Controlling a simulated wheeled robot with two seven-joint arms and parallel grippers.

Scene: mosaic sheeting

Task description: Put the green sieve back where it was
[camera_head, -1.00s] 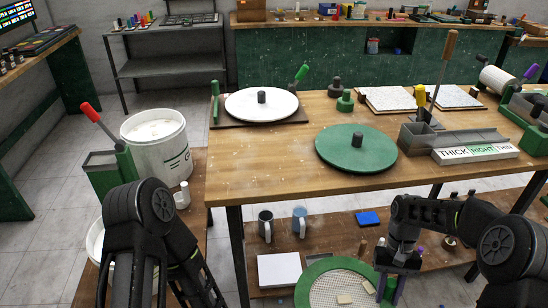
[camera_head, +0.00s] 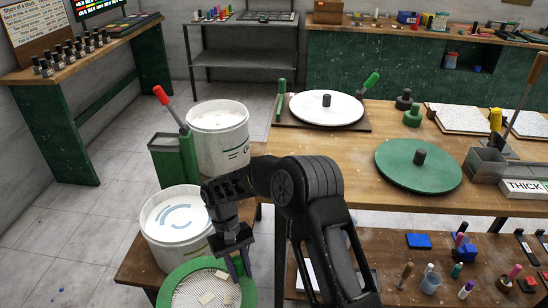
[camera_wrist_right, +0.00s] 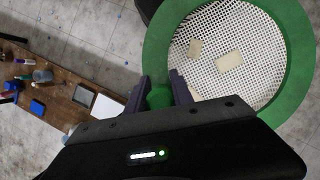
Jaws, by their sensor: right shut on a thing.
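The green sieve (camera_head: 172,283) is a round green ring with a white mesh and a few pale pieces lying on it. It is at the bottom of the head view, in front of a white bucket with blue arcs (camera_head: 155,240), and its lower part is cut off. My right gripper (camera_head: 238,266) is shut on its edge. In the right wrist view, the fingers (camera_wrist_right: 160,94) close on a short green grip of the sieve (camera_wrist_right: 157,35), with grey floor visible beyond the ring. The sieve looks roughly level. My left gripper is out of view.
A second white bucket (camera_head: 218,140) and a green box with a red-handled tool (camera_head: 175,160) stand behind. The main table (camera_head: 320,165) carries a green disc (camera_head: 418,167) and a white turntable (camera_head: 328,107). A low shelf (camera_head: 385,265) holds small items. Floor at left is clear.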

